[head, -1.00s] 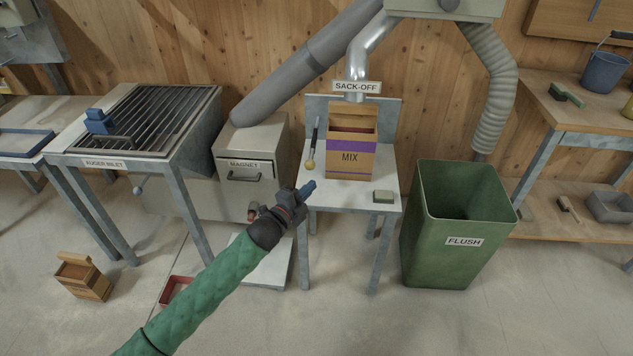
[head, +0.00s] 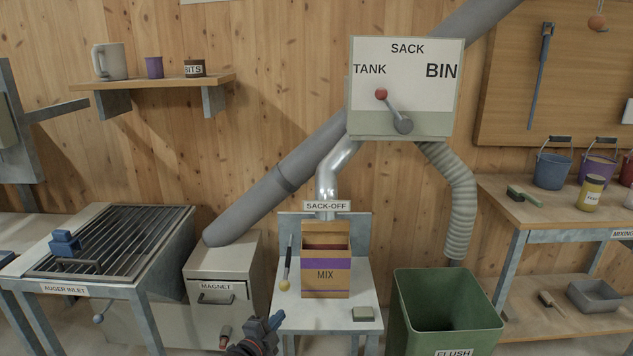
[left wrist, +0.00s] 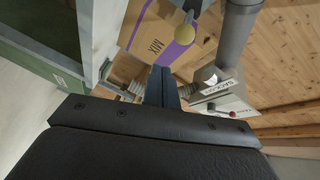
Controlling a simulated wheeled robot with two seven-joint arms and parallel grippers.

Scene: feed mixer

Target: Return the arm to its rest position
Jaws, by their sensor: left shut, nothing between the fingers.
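My left gripper (head: 274,322) is at the bottom of the head view, low in front of the sack-off table (head: 345,318). Its blue fingers are shut with nothing between them. In the left wrist view the closed fingers (left wrist: 162,88) point toward the MIX sack (left wrist: 160,30), with a gap between. My right gripper is in neither view.
The MIX sack (head: 326,275) stands on the sack-off table under the spout, with a yellow-tipped stick (head: 287,265) and a block (head: 363,314) beside it. The green FLUSH bin (head: 445,310) is right, the MAGNET cabinet (head: 222,275) left. A TANK/SACK/BIN lever (head: 393,110) is above.

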